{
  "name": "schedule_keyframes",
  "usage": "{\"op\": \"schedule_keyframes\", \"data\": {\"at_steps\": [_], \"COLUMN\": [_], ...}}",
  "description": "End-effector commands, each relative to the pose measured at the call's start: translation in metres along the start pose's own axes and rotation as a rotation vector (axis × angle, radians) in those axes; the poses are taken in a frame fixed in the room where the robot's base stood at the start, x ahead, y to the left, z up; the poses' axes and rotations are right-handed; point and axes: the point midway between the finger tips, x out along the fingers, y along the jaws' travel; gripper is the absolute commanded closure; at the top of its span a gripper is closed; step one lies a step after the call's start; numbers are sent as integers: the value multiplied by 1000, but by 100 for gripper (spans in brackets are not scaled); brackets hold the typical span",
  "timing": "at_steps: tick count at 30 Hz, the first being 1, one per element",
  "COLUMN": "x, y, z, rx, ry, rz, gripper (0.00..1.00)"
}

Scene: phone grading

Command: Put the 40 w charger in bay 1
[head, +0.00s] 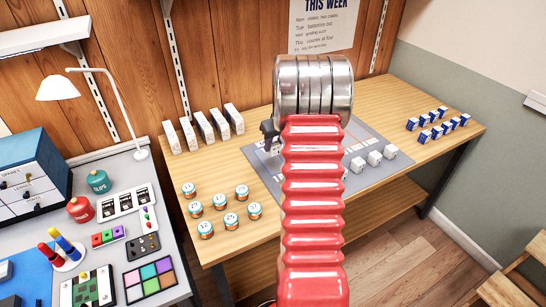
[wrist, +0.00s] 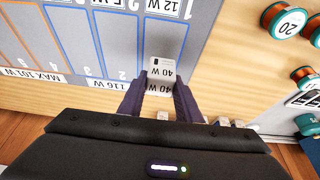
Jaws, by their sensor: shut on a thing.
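The 40 W charger (wrist: 160,68) is a small white block with "40 W" printed on it. In the wrist view it sits between the two dark fingers of my gripper (wrist: 158,88), which is shut on it. It is near the edge of the grey mat (wrist: 225,25); I cannot tell whether it touches the mat. Outlined bays (wrist: 65,45) with printed numbers and watt labels lie to its left, upside down in this view. In the head view my gripper (head: 268,132) is at the mat's left part, and my red arm hides much of the mat.
White chargers (head: 374,158) stand on the mat right of my arm. A cluttered grey bench (head: 115,175) adjoins at left.

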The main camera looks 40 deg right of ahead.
Motion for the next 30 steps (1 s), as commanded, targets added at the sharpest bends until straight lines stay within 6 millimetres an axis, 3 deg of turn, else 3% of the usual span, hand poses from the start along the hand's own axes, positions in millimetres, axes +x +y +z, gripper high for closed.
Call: {"op": "schedule_keyframes", "data": {"at_steps": [3, 15, 24, 30], "x": [14, 19, 50, 53], "y": [0, 0, 0, 1], "z": [6, 8, 21, 22], "rx": [1, 0, 2, 1], "ry": [0, 1, -1, 1], "rz": [-1, 1, -1, 2], "gripper": [92, 92, 92, 92]}}
